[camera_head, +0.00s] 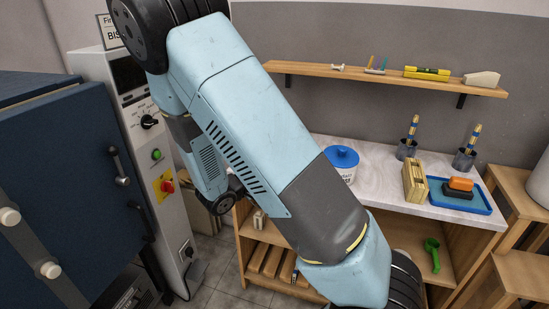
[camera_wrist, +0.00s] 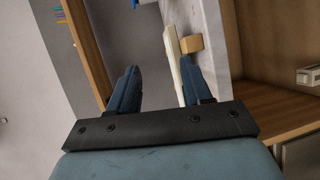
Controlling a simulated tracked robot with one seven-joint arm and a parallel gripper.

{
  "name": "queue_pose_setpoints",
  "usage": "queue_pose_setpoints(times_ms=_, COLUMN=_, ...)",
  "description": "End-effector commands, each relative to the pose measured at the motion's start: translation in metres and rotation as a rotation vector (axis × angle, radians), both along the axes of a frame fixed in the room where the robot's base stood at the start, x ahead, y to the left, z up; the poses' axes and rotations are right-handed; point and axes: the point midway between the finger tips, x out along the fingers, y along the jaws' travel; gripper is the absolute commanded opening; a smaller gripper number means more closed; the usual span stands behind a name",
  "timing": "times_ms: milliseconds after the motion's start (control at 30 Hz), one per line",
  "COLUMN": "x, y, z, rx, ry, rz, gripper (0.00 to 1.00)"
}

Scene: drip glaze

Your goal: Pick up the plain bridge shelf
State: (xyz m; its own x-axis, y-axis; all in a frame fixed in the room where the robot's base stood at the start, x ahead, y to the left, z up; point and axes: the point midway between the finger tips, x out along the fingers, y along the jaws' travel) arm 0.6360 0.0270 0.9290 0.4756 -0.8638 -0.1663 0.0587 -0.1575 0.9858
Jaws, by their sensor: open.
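My gripper (camera_wrist: 158,68) is open, with two blue fingers reaching forward in the wrist view. A pale cream slab (camera_wrist: 173,58), seen nearly edge-on, shows between the fingers, close beside the right one; I cannot tell whether they touch. It may be the plain bridge shelf, but no mark confirms this. A tan block (camera_wrist: 191,43) is just beyond the right fingertip. In the head view a pale wooden rack-like piece (camera_head: 415,182) stands on the counter. My arm crosses the middle of that view, and my gripper cannot be made out there.
The counter (camera_head: 385,197) also holds a blue-lidded tub (camera_head: 341,160), brush cups (camera_head: 465,159) and a blue tray (camera_head: 474,204) with an orange block. A wall shelf (camera_head: 330,71) runs above. A dark blue kiln-like cabinet (camera_head: 60,170) stands left. Several boards (camera_head: 268,262) lie below the counter.

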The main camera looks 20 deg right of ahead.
Motion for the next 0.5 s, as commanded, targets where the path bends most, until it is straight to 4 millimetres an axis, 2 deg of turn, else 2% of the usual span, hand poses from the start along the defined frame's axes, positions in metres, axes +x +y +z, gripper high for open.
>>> queue_pose_setpoints(times_ms=100, x=0.012, y=0.022, z=-0.019, rx=-0.07, ry=-0.028, rz=0.112, gripper=0.49)
queue_pose_setpoints(times_ms=300, x=0.026, y=0.049, z=-0.041, rx=-0.131, ry=-0.068, rz=0.255, gripper=0.49)
queue_pose_setpoints(times_ms=500, x=0.032, y=0.057, z=-0.049, rx=-0.148, ry=-0.083, rz=0.311, gripper=0.49)
